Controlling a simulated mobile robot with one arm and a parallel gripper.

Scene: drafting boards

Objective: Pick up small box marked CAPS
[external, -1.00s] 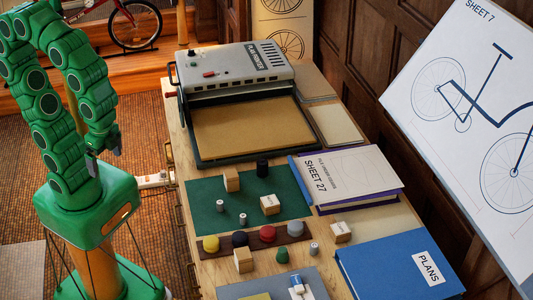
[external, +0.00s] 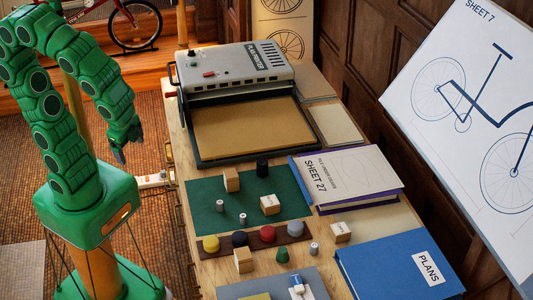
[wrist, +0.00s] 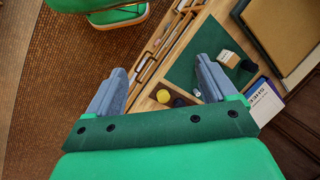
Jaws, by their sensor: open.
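Several small wooden boxes lie on the table in the external view. One stands at the back of the green mat (external: 232,180), one with a white marked top is on its right part (external: 270,204), another marked one is near the blue binder (external: 340,232), and one is at the front (external: 243,260). The markings are too small to read, so I cannot tell which says CAPS. My gripper (external: 120,155) is open and empty, left of the table and apart from all boxes. In the wrist view its fingers (wrist: 160,70) are spread, with one box (wrist: 229,58) beyond the right finger.
A dark rack with coloured knobs (external: 268,234), a black cylinder (external: 262,167) and small grey cylinders (external: 242,219) stand near the boxes. A plan printer (external: 240,70) is at the back. The SHEET 27 book (external: 350,170) and blue PLANS binder (external: 390,275) are on the right.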

